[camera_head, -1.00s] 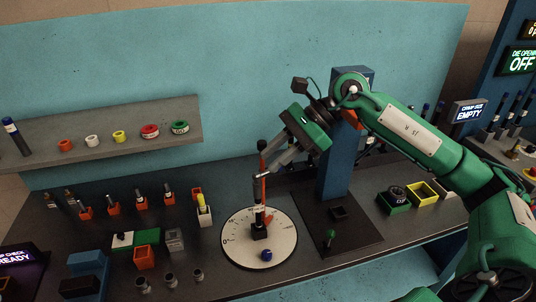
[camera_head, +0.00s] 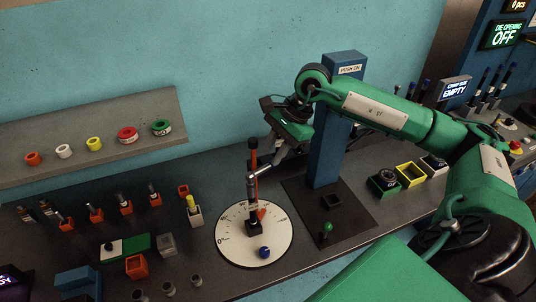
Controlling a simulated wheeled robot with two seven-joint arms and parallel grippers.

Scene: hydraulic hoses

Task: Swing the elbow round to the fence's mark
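A white round dial (camera_head: 232,247) with a scale lies on the bench, with a blue knob (camera_head: 264,252) near its front. A dark upright holder (camera_head: 254,228) stands at its middle, and a silver fitting that looks like the elbow (camera_head: 253,188) sits above it. An orange and black upright piece (camera_head: 253,156) rises behind the fitting; a small red-orange pointer (camera_head: 262,214) shows low on the dial. My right gripper (camera_head: 270,171) reaches down from the upper right, its fingers at the fitting. Whether they grip it is too small to tell. My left gripper is out of view.
A blue column (camera_head: 325,150) on a dark base plate stands close right of the dial. Small yellow (camera_head: 411,174) and green bins are further right. Orange holders and small blocks fill the bench on the left. A shelf (camera_head: 90,130) with coloured rings is behind.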

